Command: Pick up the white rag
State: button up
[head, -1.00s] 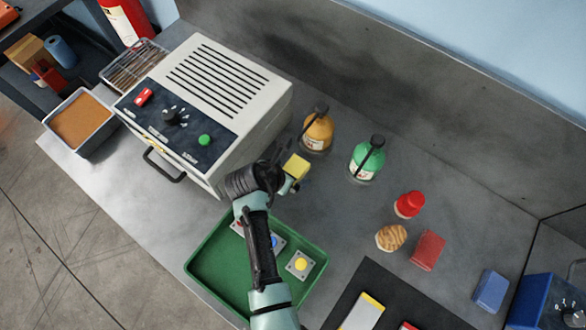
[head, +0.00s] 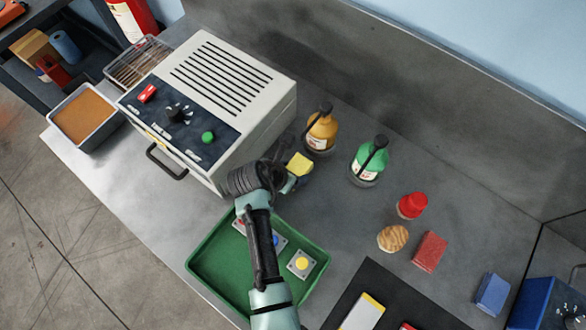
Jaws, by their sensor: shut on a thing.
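I cannot make out a white rag in the head view. My wrist and forearm hide part of the bench and of the tray. A flat white piece with a yellow edge (head: 362,312) lies on a black mat (head: 395,290) at the bottom of the view; I cannot tell what it is.
The white box (head: 240,85) with knobs stands left. The green tray (head: 215,265) holds button blocks. Orange (head: 322,132) and green (head: 369,162) bottles stand right of my gripper. Farther right are a red-capped jar (head: 412,205), a tan lump (head: 393,239), red (head: 430,251) and blue (head: 492,294) blocks.

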jog(key=r, duration=0.3)
jog(key=r+b, duration=0.1)
jog(key=r, duration=0.3)
jog(key=shift+s+d, duration=0.15)
jog(key=shift+d, duration=0.05)
jog(key=s+d+b, duration=0.3)
jog(key=s+d, duration=0.8)
jog(key=d, duration=0.4)
jog(key=shift+s+d+f, duration=0.15)
jog(key=shift+s+d, duration=0.05)
jog(key=shift+d, duration=0.2)
jog(key=o, duration=1)
jog(key=shift+c, duration=0.2)
jog(key=c, duration=0.7)
jog(key=shift+o, duration=0.2)
